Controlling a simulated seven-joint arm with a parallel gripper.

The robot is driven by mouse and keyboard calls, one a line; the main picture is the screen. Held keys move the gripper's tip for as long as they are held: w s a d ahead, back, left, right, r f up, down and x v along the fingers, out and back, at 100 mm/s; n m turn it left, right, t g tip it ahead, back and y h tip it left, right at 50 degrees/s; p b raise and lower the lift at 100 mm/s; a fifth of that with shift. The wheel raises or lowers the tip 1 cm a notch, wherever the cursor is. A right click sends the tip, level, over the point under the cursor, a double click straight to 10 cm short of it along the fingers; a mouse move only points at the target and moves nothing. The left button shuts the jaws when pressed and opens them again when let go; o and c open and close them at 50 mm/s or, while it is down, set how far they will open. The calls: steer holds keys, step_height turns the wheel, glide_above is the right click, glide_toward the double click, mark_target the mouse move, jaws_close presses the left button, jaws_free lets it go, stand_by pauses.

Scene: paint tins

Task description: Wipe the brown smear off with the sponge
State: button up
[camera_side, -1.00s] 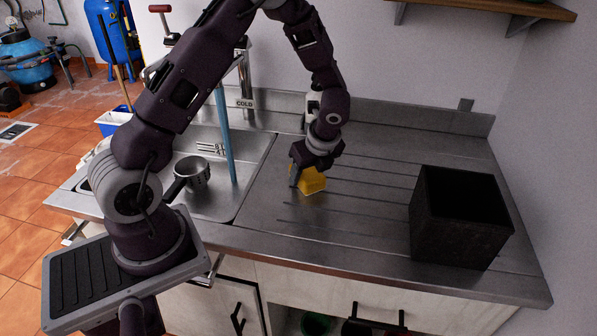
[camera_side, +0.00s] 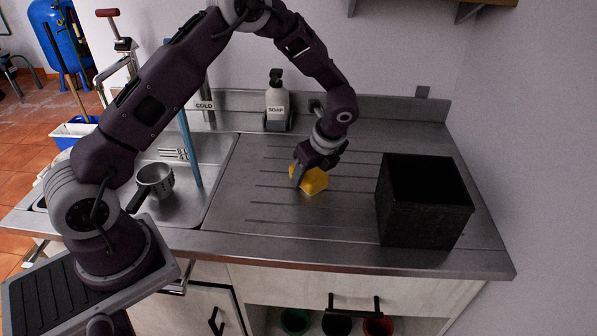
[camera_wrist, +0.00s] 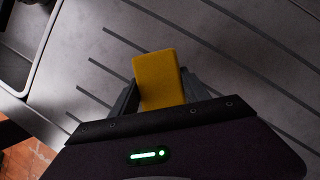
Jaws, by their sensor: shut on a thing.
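My gripper (camera_side: 304,174) is shut on a yellow sponge (camera_side: 317,182) over the grooved steel drainboard (camera_side: 262,190). The sponge is low, at or just above the metal; I cannot tell whether it touches. In the wrist view, the sponge (camera_wrist: 158,80) stands up between the two dark fingers. I cannot make out a brown smear in either view now; the sponge and gripper hide part of the board.
A black open box (camera_side: 425,215) stands on the board to the right. A soap bottle (camera_side: 277,103) stands at the back. The board between gripper and front edge is clear.

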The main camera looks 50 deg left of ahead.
steer(key=shift+w+d, duration=0.6)
steer(key=shift+d, duration=0.05)
steer(key=shift+w+d+r, duration=0.1)
steer(key=shift+w+d, duration=0.1)
steer(key=shift+d, duration=0.05)
steer(key=shift+a+r, duration=0.1)
steer(key=shift+r, duration=3.95)
